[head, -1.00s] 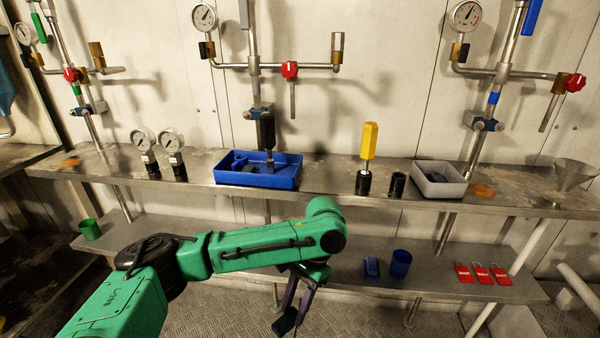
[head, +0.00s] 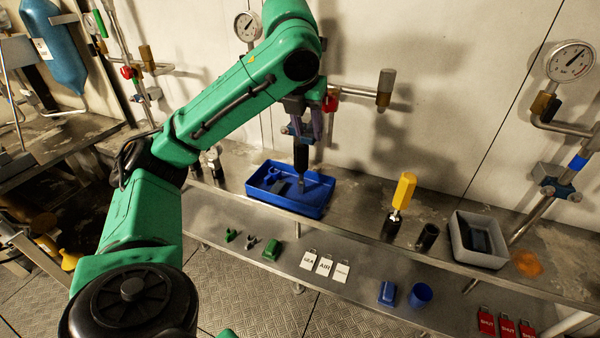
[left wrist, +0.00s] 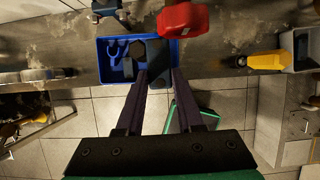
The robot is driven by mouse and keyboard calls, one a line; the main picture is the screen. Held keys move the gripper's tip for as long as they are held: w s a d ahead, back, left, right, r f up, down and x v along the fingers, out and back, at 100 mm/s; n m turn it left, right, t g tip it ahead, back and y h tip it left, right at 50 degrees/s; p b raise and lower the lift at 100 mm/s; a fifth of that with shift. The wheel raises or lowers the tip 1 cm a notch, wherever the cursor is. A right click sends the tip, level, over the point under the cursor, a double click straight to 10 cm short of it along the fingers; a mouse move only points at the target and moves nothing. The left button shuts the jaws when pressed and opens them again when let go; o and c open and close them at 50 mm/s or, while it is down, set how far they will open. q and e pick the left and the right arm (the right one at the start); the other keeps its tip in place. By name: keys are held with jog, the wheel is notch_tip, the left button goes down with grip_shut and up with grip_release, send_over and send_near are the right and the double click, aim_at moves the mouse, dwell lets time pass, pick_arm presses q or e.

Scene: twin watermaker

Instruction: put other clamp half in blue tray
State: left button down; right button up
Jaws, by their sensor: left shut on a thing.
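The blue tray (head: 318,205) stands on the steel bench and holds dark blue pieces, one of them U-shaped in the left wrist view. My left gripper (head: 309,130) is above the tray, pointing down. It is shut on a dark piece (left wrist: 157,56), apparently the clamp half, which shows between the fingertips over the tray (left wrist: 104,78) in the left wrist view. My right gripper is out of view.
A yellow-handled tool (head: 403,190), a black cup (head: 427,237) and a grey tray (head: 482,257) stand to the right on the bench. Pipework with a red knob (left wrist: 183,20) is close to my gripper. The lower shelf holds tags, small green parts and a blue cup (head: 420,296).

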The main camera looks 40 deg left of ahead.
pick_arm(q)
jog(key=f+b, duration=0.2)
jog(key=f, duration=0.3)
jog(key=f+b, duration=0.3)
jog(key=f, duration=0.2)
jog(key=f+b, duration=0.3)
jog(key=f, duration=0.2)
jog(key=shift+s, duration=0.25)
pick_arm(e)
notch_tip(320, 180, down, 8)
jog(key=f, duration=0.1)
pick_arm(q)
jog(key=shift+f+b, duration=0.4)
notch_tip(320, 180, down, 4)
jog(key=shift+r+b, duration=0.15)
jog(key=shift+b, duration=0.65)
jog(key=shift+f, duration=0.2)
jog(key=shift+r, duration=0.1)
jog(key=c, duration=0.5)
grip_release()
jog(key=shift+c, duration=0.2)
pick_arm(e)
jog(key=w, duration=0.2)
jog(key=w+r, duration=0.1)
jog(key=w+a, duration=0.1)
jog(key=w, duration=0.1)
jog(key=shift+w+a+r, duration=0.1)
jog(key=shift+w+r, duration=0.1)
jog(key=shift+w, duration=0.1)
